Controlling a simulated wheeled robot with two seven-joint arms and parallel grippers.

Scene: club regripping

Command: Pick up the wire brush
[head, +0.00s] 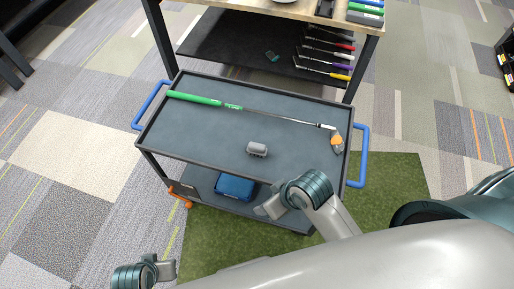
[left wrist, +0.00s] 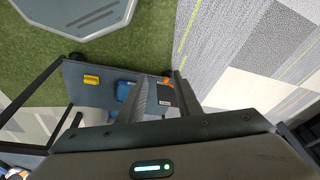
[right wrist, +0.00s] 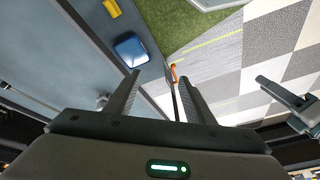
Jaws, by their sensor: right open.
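A small grey block (head: 257,149) that looks like the wire brush lies on the dark top tray of the cart (head: 205,133), right of the middle and close to the near edge. Its bristles are too small to make out. My right gripper (head: 265,210) is open and empty in front of the cart's near edge, below the block in the head view. Its parted fingers show in the right wrist view (right wrist: 159,76). My left gripper (head: 168,270) is lower and farther left, away from the cart. Its fingers are apart and empty in the left wrist view (left wrist: 161,78).
A golf club with a green grip (head: 195,98) lies across the tray behind the block, with an orange piece (head: 337,142) by its head. Blue handles (head: 363,157) flank the cart. A blue box (head: 236,187) sits on the lower shelf. A workbench with tools (head: 240,42) stands behind.

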